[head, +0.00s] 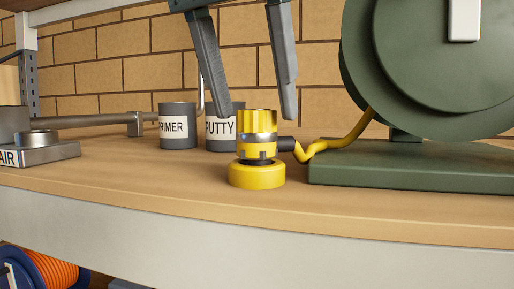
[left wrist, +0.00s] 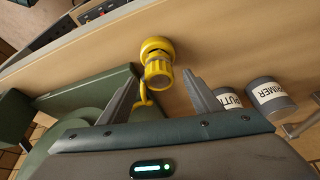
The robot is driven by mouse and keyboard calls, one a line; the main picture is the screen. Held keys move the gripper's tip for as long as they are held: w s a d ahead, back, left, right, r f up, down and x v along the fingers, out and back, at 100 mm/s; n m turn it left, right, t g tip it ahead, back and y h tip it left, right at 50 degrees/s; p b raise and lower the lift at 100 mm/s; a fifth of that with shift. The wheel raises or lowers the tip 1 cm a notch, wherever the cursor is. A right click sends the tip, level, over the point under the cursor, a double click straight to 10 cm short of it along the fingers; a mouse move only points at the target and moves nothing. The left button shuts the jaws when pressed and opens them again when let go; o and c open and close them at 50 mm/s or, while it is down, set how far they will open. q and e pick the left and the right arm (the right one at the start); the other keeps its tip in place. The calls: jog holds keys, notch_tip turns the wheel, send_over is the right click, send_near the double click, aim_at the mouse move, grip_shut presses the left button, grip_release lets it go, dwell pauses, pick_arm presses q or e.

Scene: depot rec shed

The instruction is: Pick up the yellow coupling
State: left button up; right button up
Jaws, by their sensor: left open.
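The yellow coupling (head: 257,140) has a silver band and stands upright above a round yellow base (head: 257,174) near the front of the wooden bench. In the left wrist view the coupling (left wrist: 158,72) shows just beyond my fingertips, roughly between them. A yellow hose (head: 338,144) with a dark end meets it from the right. My left gripper (head: 257,116) is open and empty, its fingers pointing down, one to each side above or behind the coupling. The exact depth between fingers and coupling is hard to tell. My right gripper is in neither view.
A green hose reel (head: 430,60) on a green base (head: 410,178) stands right of the coupling. The PRIMER can (head: 178,126) and PUTTY can (head: 220,130) stand behind left. A grey AIR fitting (head: 40,153) lies far left. The bench front (head: 150,195) is clear.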

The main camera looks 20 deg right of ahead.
aim_at(267, 144)
pick_arm(q)
jog(key=shift+x, duration=1.4)
jog(key=shift+r, duration=0.1)
jog(key=shift+c, duration=0.2)
grip_shut()
